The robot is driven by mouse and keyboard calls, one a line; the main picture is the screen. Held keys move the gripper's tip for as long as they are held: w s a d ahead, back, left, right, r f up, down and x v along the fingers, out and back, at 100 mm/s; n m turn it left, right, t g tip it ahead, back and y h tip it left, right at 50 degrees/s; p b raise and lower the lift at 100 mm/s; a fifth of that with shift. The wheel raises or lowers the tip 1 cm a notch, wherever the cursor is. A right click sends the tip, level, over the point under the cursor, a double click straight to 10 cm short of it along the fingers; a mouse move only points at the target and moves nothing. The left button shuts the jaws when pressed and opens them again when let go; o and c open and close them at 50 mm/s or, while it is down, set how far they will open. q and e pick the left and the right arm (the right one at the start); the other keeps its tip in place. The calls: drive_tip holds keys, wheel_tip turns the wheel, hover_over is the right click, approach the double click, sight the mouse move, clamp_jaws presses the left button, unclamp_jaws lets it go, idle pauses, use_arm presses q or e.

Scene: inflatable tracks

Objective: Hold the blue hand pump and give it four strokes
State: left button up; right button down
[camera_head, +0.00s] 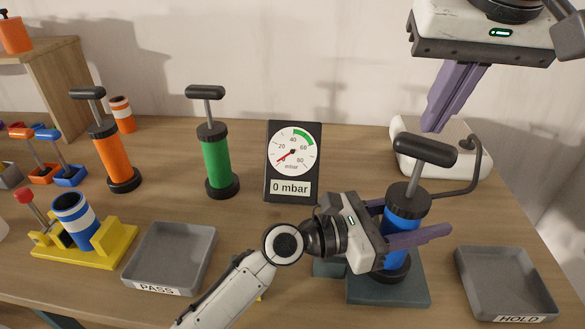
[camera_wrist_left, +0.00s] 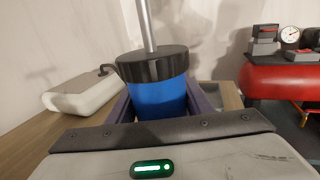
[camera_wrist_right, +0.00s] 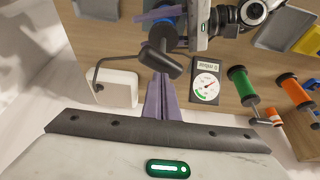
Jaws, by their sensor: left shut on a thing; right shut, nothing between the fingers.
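The blue hand pump (camera_head: 402,224) stands upright on a dark grey-green base at the right of the table, with its black T-handle (camera_head: 425,150) raised on a rod. My left gripper (camera_head: 408,238) is shut around the blue barrel; in the left wrist view the barrel (camera_wrist_left: 157,98) sits between its fingers below the black cap. My right gripper (camera_head: 440,118) is shut and empty, above and behind the handle, not touching it. The right wrist view shows the handle (camera_wrist_right: 160,60) just beyond its purple fingers. A gauge (camera_head: 292,162) reads 0 mbar.
A hose runs from a white box (camera_head: 440,150) behind the pump. A green pump (camera_head: 216,160) and an orange pump (camera_head: 113,158) stand to the left. Grey trays marked PASS (camera_head: 133,284) and HOLD (camera_head: 467,285) lie near the front. A yellow stand (camera_head: 113,243) holds a striped cylinder.

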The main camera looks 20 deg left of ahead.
sight(431, 146)
idle(2.6)
drive_tip(key=shift+f, duration=0.1)
idle(0.5)
drive_tip(key=shift+f, duration=3.2)
drive_tip(key=shift+r, duration=3.35)
drive_tip(key=shift+f, duration=0.1)
